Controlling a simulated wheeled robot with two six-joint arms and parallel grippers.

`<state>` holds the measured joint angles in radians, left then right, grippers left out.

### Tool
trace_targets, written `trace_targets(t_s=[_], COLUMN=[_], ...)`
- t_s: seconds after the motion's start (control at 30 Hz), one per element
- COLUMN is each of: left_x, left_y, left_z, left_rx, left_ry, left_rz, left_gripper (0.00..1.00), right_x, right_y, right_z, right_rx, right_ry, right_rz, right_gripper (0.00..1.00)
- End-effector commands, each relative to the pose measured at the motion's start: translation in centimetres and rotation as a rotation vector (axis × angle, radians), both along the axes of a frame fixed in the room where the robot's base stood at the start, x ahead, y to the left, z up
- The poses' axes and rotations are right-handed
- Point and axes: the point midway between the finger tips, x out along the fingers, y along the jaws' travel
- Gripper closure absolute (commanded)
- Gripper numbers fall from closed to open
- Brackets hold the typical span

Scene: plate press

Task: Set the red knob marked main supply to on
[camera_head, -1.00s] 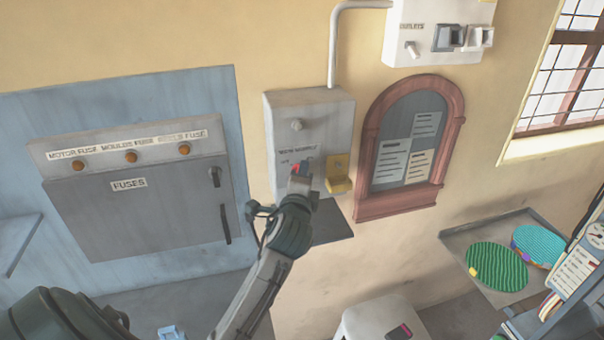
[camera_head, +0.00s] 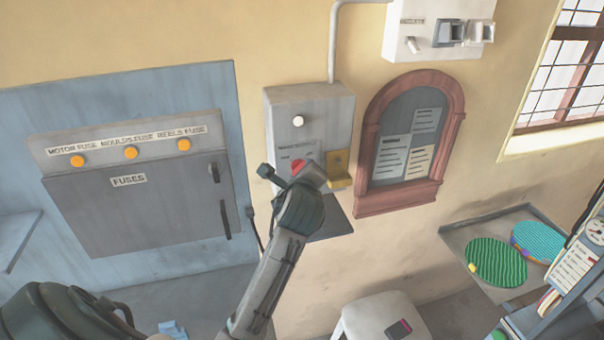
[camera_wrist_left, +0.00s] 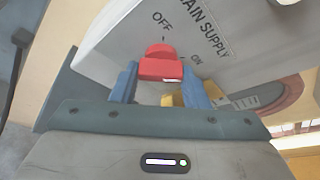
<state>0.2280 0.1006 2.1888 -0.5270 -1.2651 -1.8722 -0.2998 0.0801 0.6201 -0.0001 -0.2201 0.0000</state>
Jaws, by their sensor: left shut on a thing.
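The red knob (camera_head: 297,166) is on the front of the grey main supply box (camera_head: 330,110) on the wall. My left gripper (camera_head: 305,174) is at the knob and partly hides it. In the left wrist view the two blue fingers (camera_wrist_left: 160,85) stand either side of the red knob (camera_wrist_left: 160,67), shut on it. The OFF mark is above the knob and the ON mark to its upper right. The box looks tilted in that view. I cannot clearly read the knob's pointer. The round lamp (camera_head: 298,121) on the box glows white. My right gripper is not in view.
A yellow bracket (camera_head: 339,170) is just right of the knob. The fuse cabinet (camera_head: 145,210), with its orange lamps (camera_head: 131,153) glowing, is at left. An arched notice board (camera_head: 411,135) is at right, and a white stool (camera_head: 370,318) stands below.

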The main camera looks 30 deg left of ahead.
Motion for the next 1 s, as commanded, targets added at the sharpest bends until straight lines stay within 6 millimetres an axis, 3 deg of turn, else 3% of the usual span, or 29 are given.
trace_targets(t_s=[0.47, 0.5, 0.6, 1.0], left_x=[0.0, 0.0, 0.01, 0.3], left_y=[0.03, 0.03, 0.02, 0.15], left_z=[0.03, 0.03, 0.02, 0.18], left_rx=[0.011, 0.011, 0.01, 0.009], left_ry=[0.01, 0.01, 0.01, 0.009], left_rz=[0.001, 0.001, 0.0, 0.0], left_gripper=[0.82, 0.53, 0.37, 0.37], right_x=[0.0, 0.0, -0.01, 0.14], right_y=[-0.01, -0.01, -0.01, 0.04], right_z=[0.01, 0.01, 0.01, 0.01], right_rx=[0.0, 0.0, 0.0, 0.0], right_ry=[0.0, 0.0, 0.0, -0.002], right_rz=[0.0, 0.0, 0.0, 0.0], right_gripper=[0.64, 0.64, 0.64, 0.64])
